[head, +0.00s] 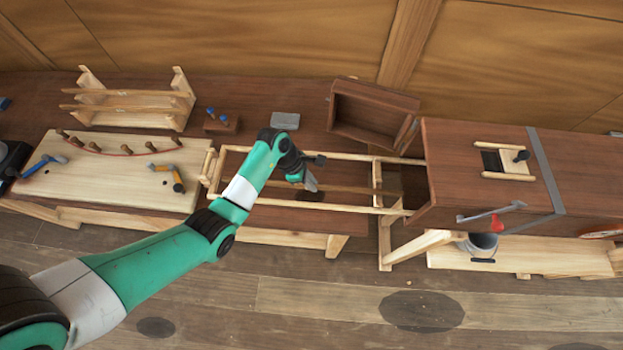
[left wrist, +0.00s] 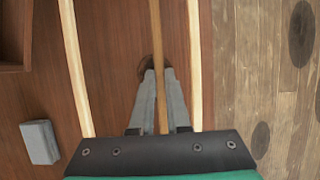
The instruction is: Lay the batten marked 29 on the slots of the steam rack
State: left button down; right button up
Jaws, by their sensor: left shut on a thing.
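My left gripper (head: 312,183) is over the middle of a pale open frame, which looks like the steam rack (head: 285,202). It is shut on a thin brown batten (head: 345,189), which runs lengthwise between the frame's two long rails. In the left wrist view the batten (left wrist: 155,35) passes between my fingers (left wrist: 160,95), roughly parallel to the pale rails (left wrist: 195,60). No number can be read on it. I cannot tell whether it touches the slots. My right gripper is out of view.
A long brown box (head: 470,160) stands at the frame's right end, with an open-fronted brown box (head: 375,112) behind. A pale stand (head: 130,118) holds thin battens at the back left. A grey block (head: 285,121) lies behind the frame. A bucket (head: 482,246) hangs or stands front right.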

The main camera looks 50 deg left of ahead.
pick_arm(q)
jog(key=c, duration=0.8)
grip_release()
jog(key=p+v, duration=0.3)
jog(key=v, duration=0.8)
jog(key=shift+r, duration=0.35)
